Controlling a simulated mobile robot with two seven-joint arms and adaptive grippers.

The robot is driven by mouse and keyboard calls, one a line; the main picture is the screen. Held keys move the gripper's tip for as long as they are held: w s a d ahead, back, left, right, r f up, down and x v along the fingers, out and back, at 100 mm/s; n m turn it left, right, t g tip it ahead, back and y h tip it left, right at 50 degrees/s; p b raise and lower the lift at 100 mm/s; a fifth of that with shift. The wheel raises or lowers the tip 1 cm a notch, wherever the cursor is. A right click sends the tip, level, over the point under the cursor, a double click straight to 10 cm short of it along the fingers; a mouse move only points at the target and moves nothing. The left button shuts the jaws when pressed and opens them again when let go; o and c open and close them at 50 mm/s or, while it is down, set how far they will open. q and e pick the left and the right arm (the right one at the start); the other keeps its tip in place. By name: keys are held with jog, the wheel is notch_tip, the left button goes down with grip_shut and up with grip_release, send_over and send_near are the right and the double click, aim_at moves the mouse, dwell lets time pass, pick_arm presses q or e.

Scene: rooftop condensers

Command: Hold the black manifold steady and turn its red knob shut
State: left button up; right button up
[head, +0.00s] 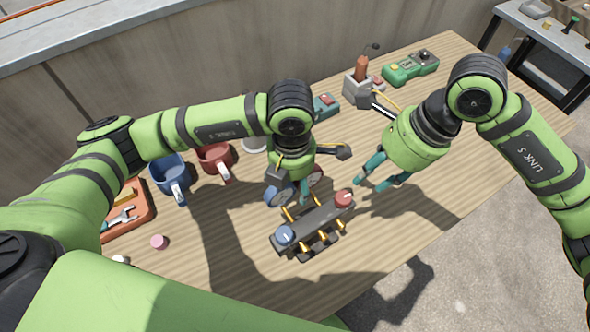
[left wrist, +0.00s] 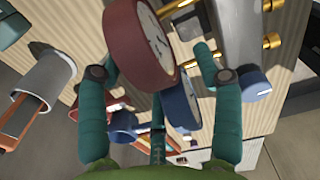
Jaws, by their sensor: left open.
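The black manifold (head: 318,221) lies tilted across the wooden bench, with a red knob (head: 343,199) at its upper right end and a blue knob (head: 285,236) at its lower left end. Brass fittings stick out along its sides. My left gripper (head: 293,191) is open just behind the manifold. In the left wrist view, a red gauge (left wrist: 139,45) and a blue gauge (left wrist: 181,100) show between its fingers; whether they touch them I cannot tell. The blue knob (left wrist: 256,86) shows beside the right finger. My right gripper (head: 369,183) is open and empty, right of the red knob.
A blue mug (head: 168,172) and a red mug (head: 213,158) stand at the left, near an orange tray (head: 140,215) of tools and a pink cylinder (head: 158,242). A green meter (head: 410,67) lies at the back right.

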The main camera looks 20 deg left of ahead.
aim_at(344, 197)
pick_arm(q)
jog(key=shift+f, duration=0.25)
grip_shut()
pick_arm(e)
jog(key=o, duration=0.4)
jog(key=shift+c, duration=0.2)
pick_arm(q)
jog(key=shift+s, duration=0.1)
pick_arm(e)
jog(key=a+f+m+t, duration=0.1)
jog(key=f+m, duration=0.1)
jog(key=f, duration=0.1)
jog(key=a+f+m+t, duration=0.1)
jog(key=f+m, duration=0.2)
jog(key=a+f+m+t, duration=0.1)
jog(key=f+m, duration=0.1)
jog(key=f, duration=0.1)
jog(key=shift+s+a+m, duration=0.25)
jog(key=shift+s+m, duration=0.05)
jog(key=shift+s, duration=0.1)
